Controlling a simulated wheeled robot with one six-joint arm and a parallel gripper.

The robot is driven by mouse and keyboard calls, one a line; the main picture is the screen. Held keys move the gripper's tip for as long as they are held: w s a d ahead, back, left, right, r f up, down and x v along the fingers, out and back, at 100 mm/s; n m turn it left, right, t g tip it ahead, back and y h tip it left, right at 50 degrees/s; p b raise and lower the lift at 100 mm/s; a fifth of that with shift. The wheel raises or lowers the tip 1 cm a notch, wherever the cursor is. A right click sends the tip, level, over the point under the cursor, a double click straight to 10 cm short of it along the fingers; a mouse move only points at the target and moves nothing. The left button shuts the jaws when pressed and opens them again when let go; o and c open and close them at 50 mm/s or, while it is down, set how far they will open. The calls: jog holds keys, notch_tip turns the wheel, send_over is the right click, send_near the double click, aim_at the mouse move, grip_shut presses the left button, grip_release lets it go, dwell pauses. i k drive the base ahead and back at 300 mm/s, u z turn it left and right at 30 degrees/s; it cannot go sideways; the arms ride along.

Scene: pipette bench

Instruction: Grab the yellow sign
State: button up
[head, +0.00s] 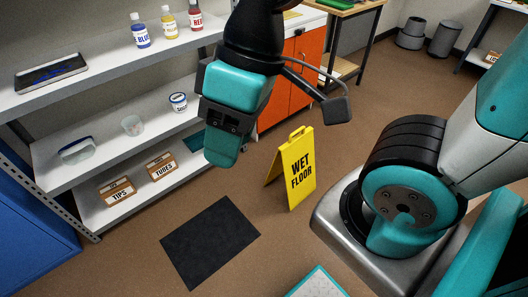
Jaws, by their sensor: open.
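The yellow sign (295,168) stands upright on the brown floor near the middle of the head view. It is a folding A-frame with black "WET FLOOR" lettering and a handle slot at its top. My gripper (222,150) hangs from the top of the view, to the left of the sign in the picture and apart from it. It is open, and I see nothing between its fingers. The fingers are seen from behind and the gap between them is mostly hidden.
A grey shelf unit (95,175) at left holds bottles, a tablet, containers and labelled boxes. A dark mat (210,242) lies on the floor left of the sign. Orange cabinets (303,50) stand behind. A teal-edged white panel (318,285) shows at the bottom. Some floor around the sign is clear.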

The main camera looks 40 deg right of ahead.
aim_at(295, 157)
jog(key=z, duration=0.25)
jog(key=i, duration=1.4)
jog(key=z, duration=0.4)
